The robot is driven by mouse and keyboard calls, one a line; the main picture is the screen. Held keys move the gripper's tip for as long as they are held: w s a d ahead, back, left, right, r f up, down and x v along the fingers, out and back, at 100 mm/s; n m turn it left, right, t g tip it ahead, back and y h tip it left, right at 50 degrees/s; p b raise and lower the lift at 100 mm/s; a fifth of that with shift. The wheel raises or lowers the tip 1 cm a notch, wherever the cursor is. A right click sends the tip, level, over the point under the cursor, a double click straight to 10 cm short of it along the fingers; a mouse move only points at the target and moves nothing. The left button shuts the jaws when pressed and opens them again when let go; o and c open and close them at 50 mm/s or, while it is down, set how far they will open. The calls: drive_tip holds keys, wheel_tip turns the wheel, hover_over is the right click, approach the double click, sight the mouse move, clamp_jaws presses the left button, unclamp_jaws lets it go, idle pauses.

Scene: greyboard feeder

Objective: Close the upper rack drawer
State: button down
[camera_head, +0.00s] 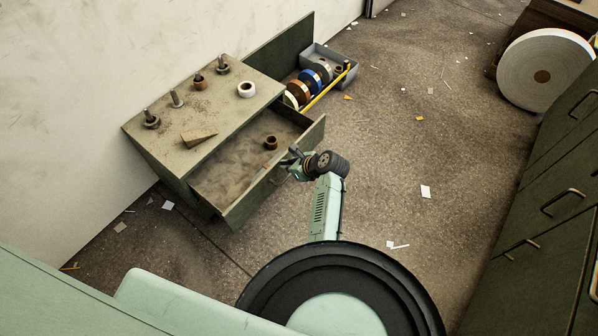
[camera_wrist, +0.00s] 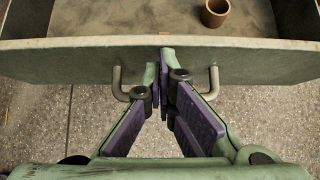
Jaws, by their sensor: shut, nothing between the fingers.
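The upper rack drawer (camera_head: 232,176) stands pulled out of the green-grey rack (camera_head: 150,163), its dusty inside showing. A small brown ring (camera_head: 271,142) lies in it; the ring also shows in the wrist view (camera_wrist: 215,13). My gripper (camera_head: 290,162) is at the outer face of the drawer front. In the wrist view my gripper (camera_wrist: 164,65) has its fingers together with nothing between them, tips at the drawer front (camera_wrist: 75,60). The bent ends of the drawer handle (camera_wrist: 213,82) show on both sides of the fingers; its middle is hidden. I cannot tell whether the tips touch.
The rack top holds several pegs with rings and a wooden wedge (camera_head: 199,136). Green cabinets (camera_head: 545,215) line the right, near a large white roll (camera_head: 541,55). Open floor lies between.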

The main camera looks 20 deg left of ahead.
drive_tip(key=w+a, duration=0.3)
drive_tip(key=a, duration=0.6)
drive_tip(key=w+a+b, duration=0.1)
drive_tip(key=w+a, duration=0.2)
drive_tip(key=a, duration=0.6)
drive_tip(key=shift+w+a+b, duration=0.3)
drive_tip(key=shift+w, duration=0.1)
drive_tip(key=shift+r, duration=0.1)
drive_tip(key=s+d+r+p, duration=0.3)
drive_tip(key=d+r, duration=0.3)
drive_tip(key=d, duration=0.4)
drive_tip(key=shift+s+d+r, duration=0.35)
drive_tip(key=shift+s+r, duration=0.05)
